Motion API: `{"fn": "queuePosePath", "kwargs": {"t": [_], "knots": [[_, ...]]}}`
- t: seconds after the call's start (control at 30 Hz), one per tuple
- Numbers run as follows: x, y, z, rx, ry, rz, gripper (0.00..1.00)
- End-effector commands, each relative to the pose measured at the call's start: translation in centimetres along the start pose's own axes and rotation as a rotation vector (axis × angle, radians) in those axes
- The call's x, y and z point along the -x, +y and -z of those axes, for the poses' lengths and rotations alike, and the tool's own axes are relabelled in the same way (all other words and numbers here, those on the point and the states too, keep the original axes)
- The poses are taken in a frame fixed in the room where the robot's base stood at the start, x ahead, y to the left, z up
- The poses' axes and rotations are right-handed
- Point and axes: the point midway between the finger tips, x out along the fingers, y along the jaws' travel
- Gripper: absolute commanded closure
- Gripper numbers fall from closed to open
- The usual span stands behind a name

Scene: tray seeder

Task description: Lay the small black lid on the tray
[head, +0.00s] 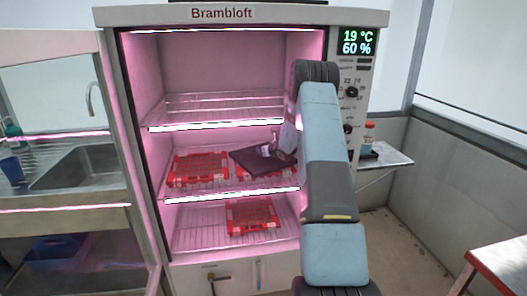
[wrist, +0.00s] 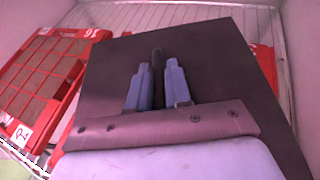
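The small black lid (head: 245,157) is a flat dark square inside the lit cabinet, over the right-hand red tray (head: 246,177) on the middle shelf. The lid (wrist: 225,70) fills the middle of the wrist view and hides most of that tray; a strip of red tray (wrist: 266,60) shows past its right edge. My gripper (wrist: 157,80) has its two fingers on either side of the lid's upright handle (wrist: 157,60) and looks shut on it. The lid sits turned relative to the tray. Whether its underside touches the tray cannot be told.
Another red tray (head: 198,167) lies left on the same shelf, and also shows in the wrist view (wrist: 45,75). A third red tray (head: 252,215) is on the shelf below. The wire shelf above (head: 215,108) is empty. The cabinet's right wall is close to my arm.

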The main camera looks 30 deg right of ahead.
Motion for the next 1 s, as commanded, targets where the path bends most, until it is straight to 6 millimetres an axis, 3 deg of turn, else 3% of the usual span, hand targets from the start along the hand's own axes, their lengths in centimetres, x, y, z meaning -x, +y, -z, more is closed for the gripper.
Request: {"fn": "queuePosePath", "kwargs": {"t": [0.23,0.57,0.77,1.0], "knots": [[0.0,0.0,0.0,0.000,0.000,0.000,0.58],[0.5,-0.1,0.0,0.000,0.001,0.001,0.58],[3.2,-0.1,-0.1,0.000,0.001,0.002,0.58],[7.9,-0.1,-0.1,-0.001,0.000,0.003,0.58]]}}
